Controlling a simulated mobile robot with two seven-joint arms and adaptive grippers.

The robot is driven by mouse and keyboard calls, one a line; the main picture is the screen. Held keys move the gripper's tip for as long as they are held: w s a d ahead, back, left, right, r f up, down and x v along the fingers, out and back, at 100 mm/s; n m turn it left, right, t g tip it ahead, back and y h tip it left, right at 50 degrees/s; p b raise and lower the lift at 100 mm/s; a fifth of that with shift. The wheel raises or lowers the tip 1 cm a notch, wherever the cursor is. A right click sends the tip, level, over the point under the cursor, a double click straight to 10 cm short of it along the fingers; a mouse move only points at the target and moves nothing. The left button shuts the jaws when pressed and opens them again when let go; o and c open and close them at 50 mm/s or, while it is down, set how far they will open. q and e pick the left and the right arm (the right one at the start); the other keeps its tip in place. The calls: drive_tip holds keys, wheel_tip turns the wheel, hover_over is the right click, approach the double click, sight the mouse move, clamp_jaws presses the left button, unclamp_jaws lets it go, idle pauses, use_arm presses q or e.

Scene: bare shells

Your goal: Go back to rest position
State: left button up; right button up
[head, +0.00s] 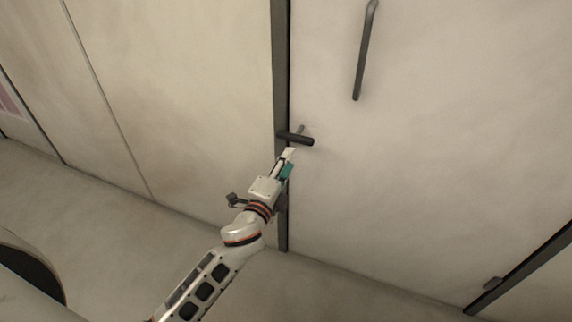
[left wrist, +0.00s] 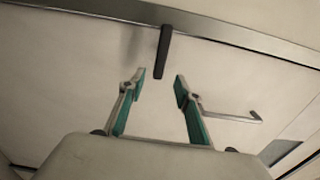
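My left gripper (head: 287,160) is just below the dark lever handle (head: 296,138) of a pale door (head: 430,170). Its arm reaches up from the bottom of the head view. In the left wrist view the two teal-lined fingers of the left gripper (left wrist: 159,80) stand apart with nothing between them. The lever handle (left wrist: 164,48) shows beyond the fingertips there, with a visible gap. My right gripper is in neither view.
A dark vertical frame strip (head: 281,70) runs between the door and the pale wall panel (head: 170,90). A dark pull bar (head: 365,50) is fixed higher on the door. The grey floor (head: 100,220) looks clear at the left.

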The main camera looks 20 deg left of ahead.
use_arm(q)
drive_tip(key=shift+s, duration=0.35)
drive_tip(key=s+f+n+g+p, duration=0.1)
drive_tip(key=s+f+n, duration=0.3)
drive_tip(key=s, duration=0.6)
drive_tip(key=s+f+n+g+h+p, duration=0.1)
drive_tip(key=s+f+n+g, duration=0.3)
drive_tip(key=s+f, duration=0.5)
drive_tip(key=s+d+f+n+g+h+p, duration=0.1)
drive_tip(key=s+f+n+g+p, duration=0.1)
drive_tip(key=s+f+n, duration=0.4)
drive_tip(key=s, duration=0.5)
drive_tip(key=shift+s+f+p, duration=0.25)
drive_tip(key=shift+f+p, duration=0.1)
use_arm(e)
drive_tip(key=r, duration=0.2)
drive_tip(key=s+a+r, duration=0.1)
use_arm(q)
drive_tip(key=shift+c, duration=0.3)
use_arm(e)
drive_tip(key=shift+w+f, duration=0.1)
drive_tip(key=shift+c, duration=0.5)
